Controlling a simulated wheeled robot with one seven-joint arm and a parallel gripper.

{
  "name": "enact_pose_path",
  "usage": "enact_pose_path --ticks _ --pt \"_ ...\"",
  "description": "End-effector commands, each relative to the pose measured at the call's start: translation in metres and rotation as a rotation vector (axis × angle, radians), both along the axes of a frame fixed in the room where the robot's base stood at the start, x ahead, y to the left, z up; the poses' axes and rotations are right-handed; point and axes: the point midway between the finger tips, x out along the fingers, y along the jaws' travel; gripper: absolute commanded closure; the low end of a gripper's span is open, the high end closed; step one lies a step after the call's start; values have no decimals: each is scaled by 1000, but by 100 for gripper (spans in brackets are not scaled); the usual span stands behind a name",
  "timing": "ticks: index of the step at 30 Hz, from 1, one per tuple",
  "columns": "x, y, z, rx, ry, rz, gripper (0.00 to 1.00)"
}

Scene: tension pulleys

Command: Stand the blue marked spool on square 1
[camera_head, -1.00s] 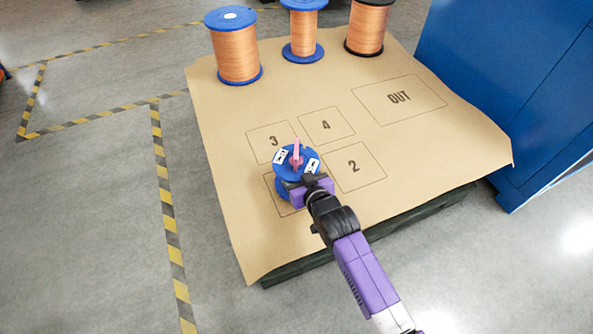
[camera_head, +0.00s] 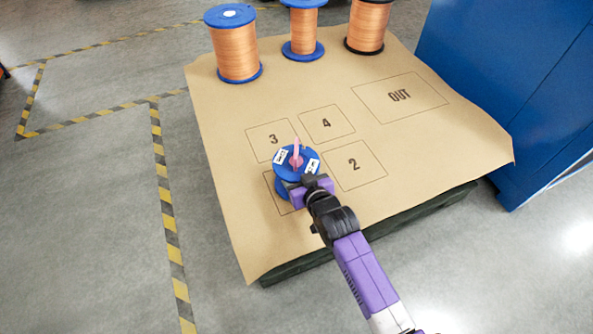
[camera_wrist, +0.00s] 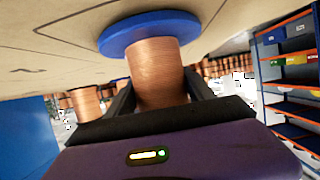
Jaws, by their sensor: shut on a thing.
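The blue marked spool (camera_head: 285,174) has blue flanges, white labels on top and a pink pin standing at its middle. My gripper (camera_head: 306,186) is shut on its copper winding; the wrist view shows the fingers (camera_wrist: 163,92) on either side of the copper. The spool is upright over the outlined square (camera_head: 285,208) left of square 2, and its number is hidden. In the wrist view the lower blue flange (camera_wrist: 150,25) is at or very near the brown sheet; I cannot tell whether it touches.
Squares 2 (camera_head: 355,165), 3 (camera_head: 272,140) and 4 (camera_head: 327,124) and the OUT area (camera_head: 400,97) are empty. Two blue-flanged spools (camera_head: 236,55) (camera_head: 304,35) and a black-flanged spool (camera_head: 368,28) stand along the back. A blue cabinet (camera_head: 510,80) is at right.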

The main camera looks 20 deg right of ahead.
Motion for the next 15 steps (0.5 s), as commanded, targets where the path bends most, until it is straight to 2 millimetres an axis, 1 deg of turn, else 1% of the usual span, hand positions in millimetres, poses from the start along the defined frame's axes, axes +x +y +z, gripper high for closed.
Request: enact_pose_path --ticks 5,6,8,9,10,15 --pt "1 0 -1 0 -6 0 100" --pt "1 0 -1 0 -6 0 36" --pt "1 0 -1 0 -5 0 25" --pt "1 0 -1 0 -5 0 17" --pt "1 0 -1 0 -5 0 13" --pt "1 0 -2 0 -3 0 13"
